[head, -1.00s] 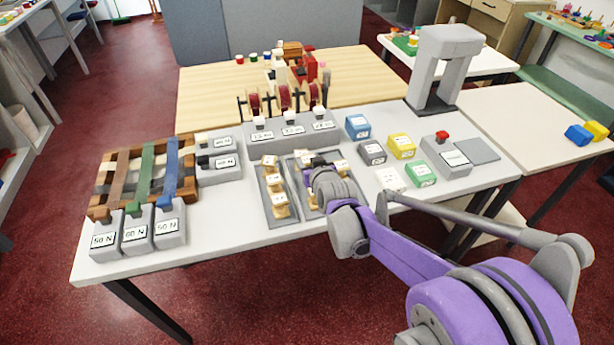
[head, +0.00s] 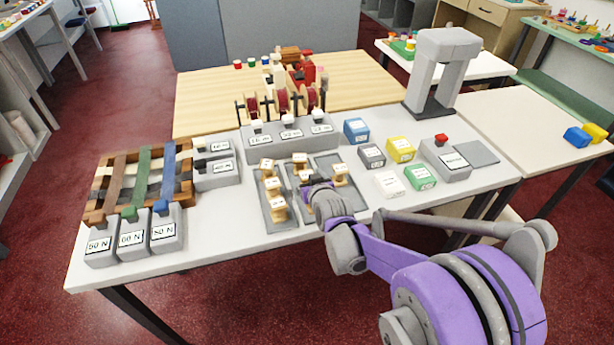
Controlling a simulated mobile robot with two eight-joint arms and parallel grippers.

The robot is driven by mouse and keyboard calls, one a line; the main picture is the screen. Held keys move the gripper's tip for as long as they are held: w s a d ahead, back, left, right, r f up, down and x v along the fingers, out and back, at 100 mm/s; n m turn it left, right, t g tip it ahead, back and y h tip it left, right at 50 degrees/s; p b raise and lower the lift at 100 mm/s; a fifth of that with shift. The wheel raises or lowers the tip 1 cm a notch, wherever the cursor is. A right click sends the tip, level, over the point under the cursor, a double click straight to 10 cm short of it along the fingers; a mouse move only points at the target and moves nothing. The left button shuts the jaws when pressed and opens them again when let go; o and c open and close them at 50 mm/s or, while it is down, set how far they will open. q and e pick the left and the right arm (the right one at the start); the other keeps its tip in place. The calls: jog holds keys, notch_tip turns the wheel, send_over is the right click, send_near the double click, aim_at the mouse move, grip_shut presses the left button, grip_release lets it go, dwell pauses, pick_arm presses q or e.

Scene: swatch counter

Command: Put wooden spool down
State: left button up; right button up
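Small wooden spools with pale labels stand on three grey trays near the front of the white table. The left tray (head: 288,222) holds a column of spools, including a front spool (head: 279,212). On the middle tray (head: 291,179) a back spool (head: 300,160) and another spool (head: 305,175) show. On the right tray (head: 352,200) one spool (head: 341,173) shows. My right gripper (head: 313,188) is low over the front of the middle tray, just in front of its spools. Its own arm hides its fingertips and any spool between them. My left gripper is out of view.
Blue, grey, yellow, white and green labelled blocks (head: 400,149) stand right of the trays. A grey press-like frame (head: 443,62) stands behind them. Red reels (head: 283,100) stand behind. Bare tabletop (head: 215,225) lies left of the trays.

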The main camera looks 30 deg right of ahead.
jog(key=shift+r, duration=0.1)
jog(key=shift+s+r, duration=0.2)
jog(key=p+v, duration=0.2)
jog(key=v, duration=0.9)
jog(key=shift+s+a, duration=0.2)
jog(key=shift+s, duration=0.1)
jog(key=s+a+f+n+g+y, duration=0.1)
jog(key=s+a+f+g, duration=0.1)
jog(key=s+a, duration=0.2)
jog(key=s+a+f+g+y, duration=0.1)
jog(key=s+a+f+g, duration=0.2)
jog(key=s, duration=0.6)
jog(key=s+a+f+n+g+y, duration=0.1)
jog(key=s+a+f+g, duration=0.1)
jog(key=s+a, duration=0.3)
jog(key=shift+s+a+f+n+g, duration=0.25)
jog(key=shift+s+g, duration=0.35)
jog(key=shift+s, duration=0.4)
